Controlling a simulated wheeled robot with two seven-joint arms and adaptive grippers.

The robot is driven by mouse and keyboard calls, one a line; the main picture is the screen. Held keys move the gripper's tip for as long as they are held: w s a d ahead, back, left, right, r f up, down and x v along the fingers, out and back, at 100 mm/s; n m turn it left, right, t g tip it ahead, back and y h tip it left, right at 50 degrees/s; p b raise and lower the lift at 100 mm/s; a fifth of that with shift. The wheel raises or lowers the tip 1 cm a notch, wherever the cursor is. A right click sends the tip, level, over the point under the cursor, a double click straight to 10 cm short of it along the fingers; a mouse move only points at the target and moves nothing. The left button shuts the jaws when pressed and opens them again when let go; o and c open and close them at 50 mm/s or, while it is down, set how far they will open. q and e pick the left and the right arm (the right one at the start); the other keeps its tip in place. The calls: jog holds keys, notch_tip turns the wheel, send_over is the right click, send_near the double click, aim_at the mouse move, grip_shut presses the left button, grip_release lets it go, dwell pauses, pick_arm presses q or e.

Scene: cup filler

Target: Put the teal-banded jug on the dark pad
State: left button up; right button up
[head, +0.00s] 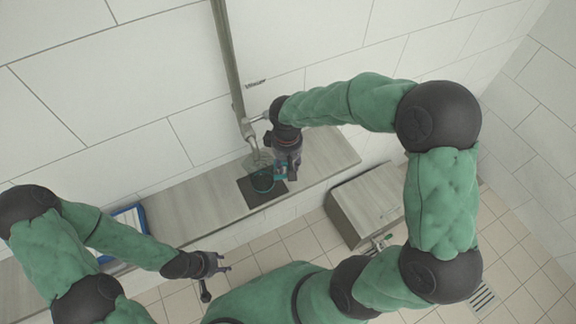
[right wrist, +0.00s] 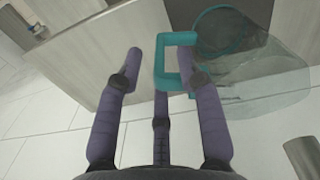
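The teal-banded jug (head: 263,181) is clear, with a teal ring and a teal handle. It appears to stand upright on the dark pad (head: 254,201), on the grey shelf under the tap. In the right wrist view the jug (right wrist: 262,82) is at the upper right, its handle (right wrist: 177,40) reaching between my fingers. My right gripper (head: 285,170) is beside the jug; in the wrist view its fingers (right wrist: 163,75) are spread around the handle, with a gap at the left finger. The dark pad (right wrist: 258,12) shows behind the ring. My left gripper (head: 222,262) is open and empty, away from the shelf.
A vertical pipe with a tap (head: 250,132) stands against the wall just behind the jug. A blue-edged tray (head: 131,214) lies on the shelf (head: 205,201) at the left. A grey wooden cabinet (head: 368,203) stands right of the shelf. The shelf between tray and pad is clear.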

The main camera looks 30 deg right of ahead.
notch_tip(320, 180, up, 9)
jog(key=shift+s+a+r+p, duration=0.1)
jog(key=shift+r+p, duration=0.1)
jog(key=shift+p, duration=0.3)
dwell(1.3)
